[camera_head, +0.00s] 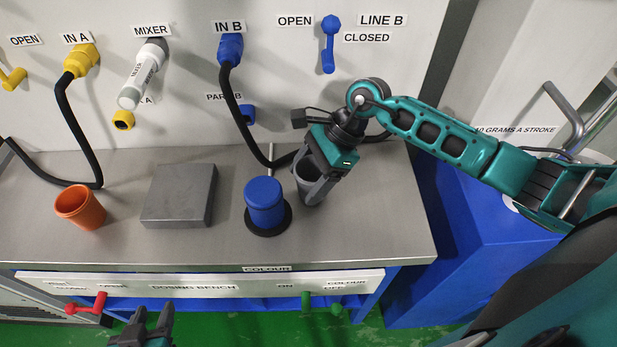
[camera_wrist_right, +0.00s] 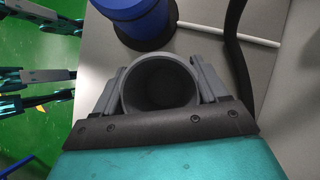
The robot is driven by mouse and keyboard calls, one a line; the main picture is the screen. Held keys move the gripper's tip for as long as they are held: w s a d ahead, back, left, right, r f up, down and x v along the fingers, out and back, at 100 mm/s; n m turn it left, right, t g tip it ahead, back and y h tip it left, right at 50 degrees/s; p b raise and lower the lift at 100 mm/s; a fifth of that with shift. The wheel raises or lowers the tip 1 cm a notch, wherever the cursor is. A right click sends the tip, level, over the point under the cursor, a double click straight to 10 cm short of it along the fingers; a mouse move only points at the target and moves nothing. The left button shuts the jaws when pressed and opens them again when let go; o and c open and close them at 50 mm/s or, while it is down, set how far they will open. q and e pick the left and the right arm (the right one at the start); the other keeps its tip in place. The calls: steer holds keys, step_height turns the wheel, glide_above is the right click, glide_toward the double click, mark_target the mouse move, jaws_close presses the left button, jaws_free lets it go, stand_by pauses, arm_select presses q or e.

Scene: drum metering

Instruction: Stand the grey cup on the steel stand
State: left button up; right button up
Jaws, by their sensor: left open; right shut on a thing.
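The grey cup (camera_wrist_right: 160,85) is between the fingers of my right gripper (camera_wrist_right: 155,95), its open mouth facing the wrist camera. In the head view the right gripper (camera_head: 311,190) is shut on the cup (camera_head: 304,170) at the right part of the bench, just right of the blue pot. The cup looks upright; whether its base touches the bench cannot be told. The steel stand (camera_head: 178,196) is a flat grey block on the bench, left of the blue pot, with its top bare. My left gripper (camera_head: 145,318) is open and empty in front of the bench, low in the head view.
A blue pot (camera_head: 264,203) on a black base stands between stand and cup. An orange cup (camera_head: 80,208) stands left of the stand. Black hoses (camera_head: 82,135) hang from the panel to the bench. A white rod (camera_wrist_right: 230,38) lies behind the blue pot.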

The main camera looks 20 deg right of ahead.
steer(key=shift+f, duration=0.45)
steer(key=shift+f, duration=0.2)
steer(key=o, duration=1.1)
steer(key=shift+c, duration=0.2)
steer(key=shift+r, duration=0.15)
